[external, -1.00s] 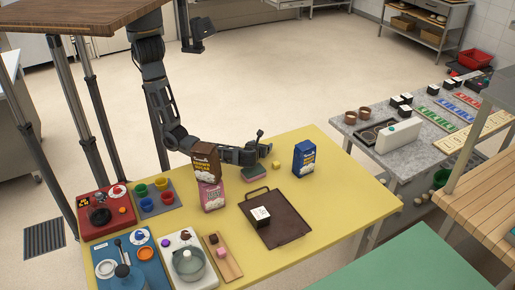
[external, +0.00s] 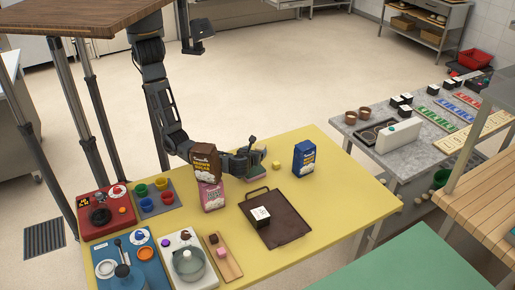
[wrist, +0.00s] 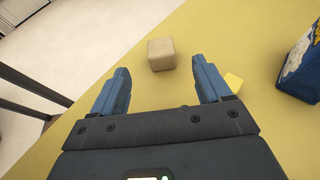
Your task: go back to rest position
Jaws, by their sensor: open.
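A blue bag (external: 303,158) stands to the right. A dark tray (external: 285,228) holds a white-topped cube (external: 261,216). The floor behind the table is open.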

